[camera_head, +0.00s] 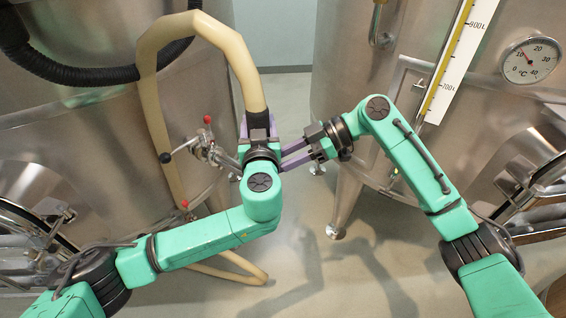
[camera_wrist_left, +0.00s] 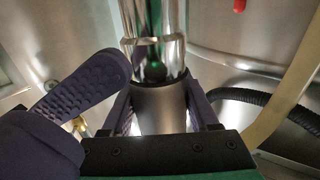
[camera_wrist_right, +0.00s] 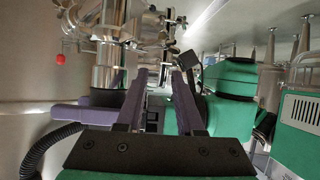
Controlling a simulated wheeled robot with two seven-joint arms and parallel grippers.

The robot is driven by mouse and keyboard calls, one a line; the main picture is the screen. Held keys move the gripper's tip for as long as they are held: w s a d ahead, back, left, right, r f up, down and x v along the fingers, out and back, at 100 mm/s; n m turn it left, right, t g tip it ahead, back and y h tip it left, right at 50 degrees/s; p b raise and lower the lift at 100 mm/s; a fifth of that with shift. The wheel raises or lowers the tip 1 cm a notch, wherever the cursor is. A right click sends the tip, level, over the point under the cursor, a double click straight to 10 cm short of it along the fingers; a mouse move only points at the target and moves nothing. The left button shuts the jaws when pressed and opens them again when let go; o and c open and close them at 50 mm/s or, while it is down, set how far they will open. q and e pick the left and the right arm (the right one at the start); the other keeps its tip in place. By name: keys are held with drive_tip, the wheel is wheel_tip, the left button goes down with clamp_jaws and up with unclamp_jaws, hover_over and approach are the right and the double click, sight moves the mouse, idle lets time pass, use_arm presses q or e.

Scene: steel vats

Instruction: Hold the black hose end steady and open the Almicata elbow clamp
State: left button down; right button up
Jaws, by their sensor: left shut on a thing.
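My left gripper (camera_head: 258,138) is shut on the black hose end (camera_head: 257,121) below the pale hose. In the left wrist view its two fingers (camera_wrist_left: 158,105) sit on either side of the dark hose end (camera_wrist_left: 162,112), which lines up with a shiny steel pipe (camera_wrist_left: 152,20). My right gripper (camera_head: 294,155) points left towards the left one. Its fingers are apart with an empty gap in the right wrist view (camera_wrist_right: 160,82). One of its fingers also shows large in the left wrist view (camera_wrist_left: 80,92). I cannot clearly make out the elbow clamp; my left gripper hides much of the joint.
A valve with red handles (camera_head: 207,120) and a black knob (camera_head: 165,157) is close left of my left gripper. Steel vats stand on both sides (camera_head: 80,150) (camera_head: 350,100). A black corrugated hose (camera_head: 80,75) hangs upper left. Floor is open between the vats.

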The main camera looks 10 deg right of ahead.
drive_tip(key=s+d+f+m+t+y, duration=0.1)
drive_tip(key=s+d+f+m+t, duration=0.1)
drive_tip(key=d+m+t, duration=0.3)
drive_tip(key=s+d+f+m+t+y, duration=0.1)
drive_tip(key=d+f+m+t+y, duration=0.15)
drive_tip(key=d+t, duration=0.35)
drive_tip(key=f+x, duration=0.1)
drive_tip(key=x, duration=0.9)
drive_tip(key=shift+w+a+f+g+h, duration=0.25)
drive_tip(key=shift+w+a+g+h, duration=0.05)
drive_tip(key=shift+g+h, duration=0.15)
clamp_jaws()
